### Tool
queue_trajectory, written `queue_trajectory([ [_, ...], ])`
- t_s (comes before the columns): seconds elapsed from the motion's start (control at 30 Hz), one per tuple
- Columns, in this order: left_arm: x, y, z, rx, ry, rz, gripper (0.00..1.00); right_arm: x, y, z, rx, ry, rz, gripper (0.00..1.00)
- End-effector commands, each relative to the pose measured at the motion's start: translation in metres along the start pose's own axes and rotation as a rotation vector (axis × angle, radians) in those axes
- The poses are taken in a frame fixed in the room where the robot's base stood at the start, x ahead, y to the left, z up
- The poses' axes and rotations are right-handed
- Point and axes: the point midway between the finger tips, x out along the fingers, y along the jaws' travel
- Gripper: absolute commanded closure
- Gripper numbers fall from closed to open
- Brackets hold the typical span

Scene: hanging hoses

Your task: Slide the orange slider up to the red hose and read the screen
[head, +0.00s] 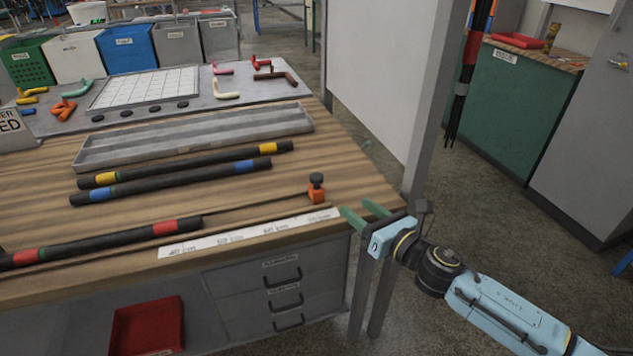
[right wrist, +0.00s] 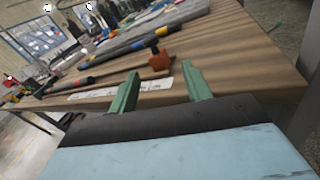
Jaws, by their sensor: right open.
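The orange slider (head: 316,190) with its dark knob stands at the right end of a thin rail on the wooden table. It also shows in the right wrist view (right wrist: 158,60). The red-banded black hose (head: 105,240) lies at the left, its right end well apart from the slider. A white scale strip (head: 250,233) runs along the table's front edge; its print is too small to read fully. My right gripper (head: 359,213) is open and empty, its green fingers at the table's right front corner, to the right of the slider. My left gripper is not in view. No lit screen reading can be made out.
Two more hoses, yellow-banded (head: 190,165) and blue-banded (head: 170,180), lie behind the rail. A grey tray (head: 195,140) lies behind them. Coloured bins (head: 126,47) stand at the back. A grey post (head: 432,110) rises beyond the table's right edge. A red bin (head: 147,327) is below.

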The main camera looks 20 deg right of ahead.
Motion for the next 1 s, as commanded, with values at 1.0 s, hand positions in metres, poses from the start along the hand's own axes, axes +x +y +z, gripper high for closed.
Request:
queue_trajectory([
  [1.0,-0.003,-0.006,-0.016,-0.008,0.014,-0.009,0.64,0.129,0.016,0.012,-0.188,-0.017,0.073,0.51],
])
